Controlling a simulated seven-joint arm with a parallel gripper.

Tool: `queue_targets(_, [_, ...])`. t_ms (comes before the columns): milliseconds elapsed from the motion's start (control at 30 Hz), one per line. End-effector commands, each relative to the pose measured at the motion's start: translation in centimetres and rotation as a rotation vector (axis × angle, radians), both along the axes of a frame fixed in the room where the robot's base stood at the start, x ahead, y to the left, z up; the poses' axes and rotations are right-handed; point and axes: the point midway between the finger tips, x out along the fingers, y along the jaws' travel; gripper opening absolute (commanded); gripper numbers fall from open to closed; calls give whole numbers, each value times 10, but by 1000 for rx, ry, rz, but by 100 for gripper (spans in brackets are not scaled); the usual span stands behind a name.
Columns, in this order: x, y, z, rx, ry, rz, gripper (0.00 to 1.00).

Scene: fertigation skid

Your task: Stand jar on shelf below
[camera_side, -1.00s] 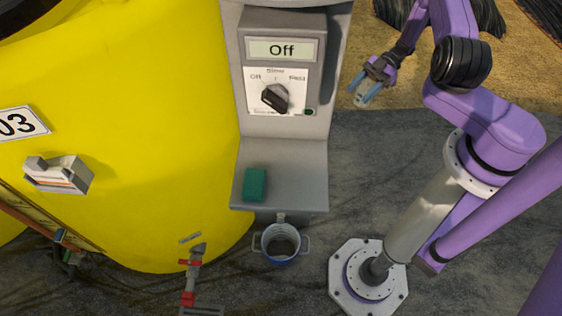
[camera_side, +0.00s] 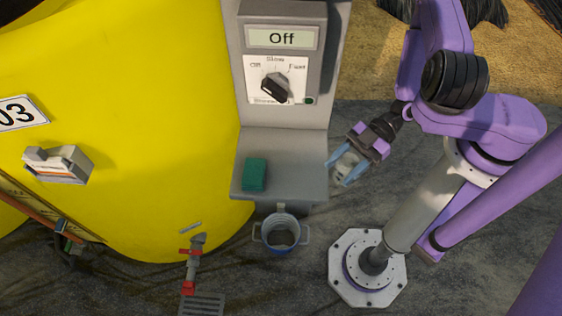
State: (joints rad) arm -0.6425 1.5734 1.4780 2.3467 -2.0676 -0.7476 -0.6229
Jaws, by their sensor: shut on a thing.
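The jar (camera_side: 345,165) is a small pale, greyish thing between the fingers of my gripper (camera_side: 342,173). My gripper is shut on it, and its blue fingertips and purple parts hide some of it. The jar looks tilted. The grey shelf (camera_side: 295,180) juts out below the control box, and my gripper is just to the right of its right edge in the picture. I cannot tell how high the jar is above the shelf.
A green block (camera_side: 254,174) sits on the shelf's left part; its right part is bare. The control box (camera_side: 283,60) with a dial and an "Off" display rises behind. A bucket (camera_side: 281,233) hangs below the front edge. A yellow tank (camera_side: 130,110) stands left.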

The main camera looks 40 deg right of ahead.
Motion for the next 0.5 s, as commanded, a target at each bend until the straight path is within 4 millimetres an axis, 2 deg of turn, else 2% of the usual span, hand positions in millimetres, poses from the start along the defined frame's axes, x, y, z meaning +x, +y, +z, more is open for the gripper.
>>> queue_targets(200, [32,19,9,-11,3,-152,18])
queue_targets(400, [60,21,12,-22,-4,-278,18])
queue_targets(500, [68,21,12,-25,-7,-311,18])
